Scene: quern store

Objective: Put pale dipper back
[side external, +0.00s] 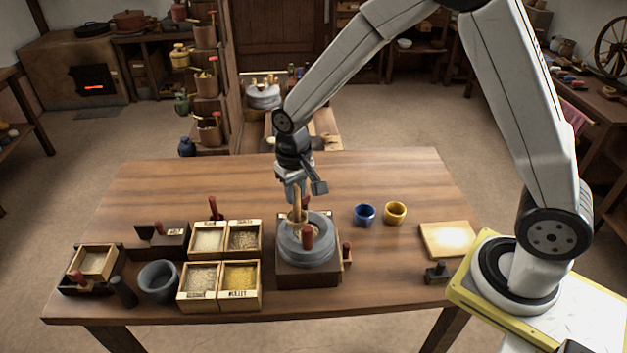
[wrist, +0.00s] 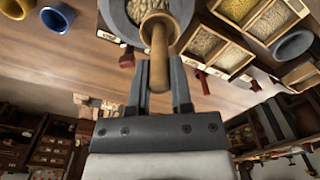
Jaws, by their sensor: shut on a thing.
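My gripper (side external: 298,186) is shut on the pale dipper (side external: 296,215), a light wooden scoop, and holds it over the quern. In the wrist view, the dipper (wrist: 158,50) runs between the fingers of my gripper (wrist: 160,72), with its round end away from me. The grey stone quern (side external: 318,252) sits on a dark wooden base and has red-brown handles. Pale grain shows at its middle. The quern's rim (wrist: 110,15) also shows in the wrist view. I cannot tell whether the dipper touches the quern or holds grain.
Labelled grain boxes, one marked millet (side external: 240,276), stand left of the quern, with a grey mortar (side external: 159,279) and a separate box (side external: 93,262). A blue cup (side external: 364,214), a yellow cup (side external: 395,212) and a pale board (side external: 447,240) are right. The table's back (side external: 200,178) is clear.

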